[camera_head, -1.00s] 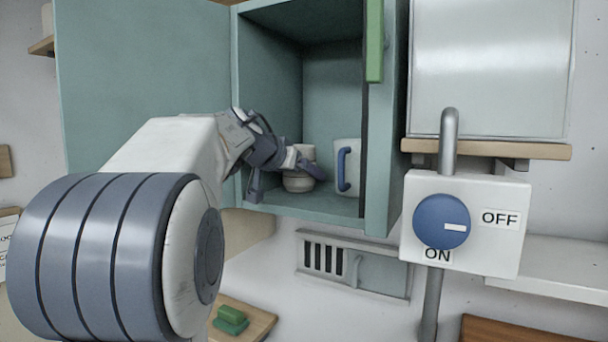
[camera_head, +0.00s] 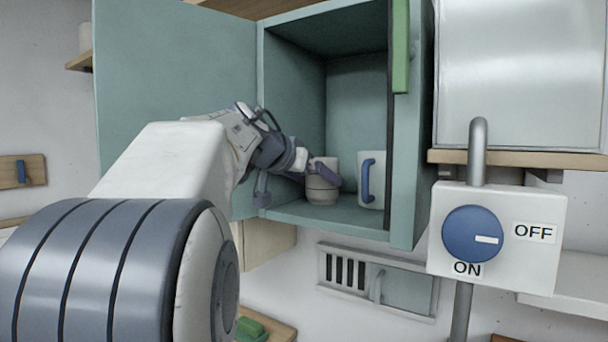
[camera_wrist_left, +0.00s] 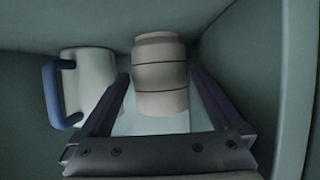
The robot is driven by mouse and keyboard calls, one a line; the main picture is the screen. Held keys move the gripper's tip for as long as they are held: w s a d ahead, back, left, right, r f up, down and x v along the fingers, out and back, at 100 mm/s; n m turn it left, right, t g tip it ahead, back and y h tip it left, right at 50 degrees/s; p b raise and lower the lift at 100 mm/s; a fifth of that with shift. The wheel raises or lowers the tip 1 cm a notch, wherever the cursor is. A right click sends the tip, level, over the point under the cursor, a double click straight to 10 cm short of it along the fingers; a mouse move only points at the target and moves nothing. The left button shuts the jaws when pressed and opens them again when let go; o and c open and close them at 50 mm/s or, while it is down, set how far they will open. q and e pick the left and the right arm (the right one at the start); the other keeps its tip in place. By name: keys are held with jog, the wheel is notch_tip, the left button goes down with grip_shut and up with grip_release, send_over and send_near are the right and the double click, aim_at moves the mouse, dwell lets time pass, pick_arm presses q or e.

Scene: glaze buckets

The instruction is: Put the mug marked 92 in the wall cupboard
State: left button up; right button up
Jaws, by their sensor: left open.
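The wall cupboard (camera_head: 292,110) stands open, its door swung out to the left. A pale banded cup (camera_head: 322,188) stands upright on its floor, and it also shows in the left wrist view (camera_wrist_left: 160,78). A white mug with a blue handle (camera_head: 374,170) stands to its right, and on the left in the left wrist view (camera_wrist_left: 88,85). I can read no number on either. My left gripper (camera_head: 318,176) reaches into the cupboard, open, with its fingers (camera_wrist_left: 162,90) on either side of the banded cup; contact is unclear. My right gripper is not in view.
A switch box (camera_head: 500,215) with a blue knob and a pipe stands right of the cupboard. A metal-fronted cabinet (camera_head: 520,75) is above it. A vent (camera_head: 345,272) is on the wall below. A green item (camera_head: 250,328) lies on a board lower down.

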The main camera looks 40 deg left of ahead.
pick_arm(q)
jog(key=b+v, duration=0.1)
jog(key=v, duration=0.5)
jog(key=shift+s+r, duration=0.15)
jog(key=shift+s, duration=0.2)
jog(key=shift+s+r, duration=0.1)
jog(key=shift+s, duration=0.1)
jog(key=shift+d, duration=0.1)
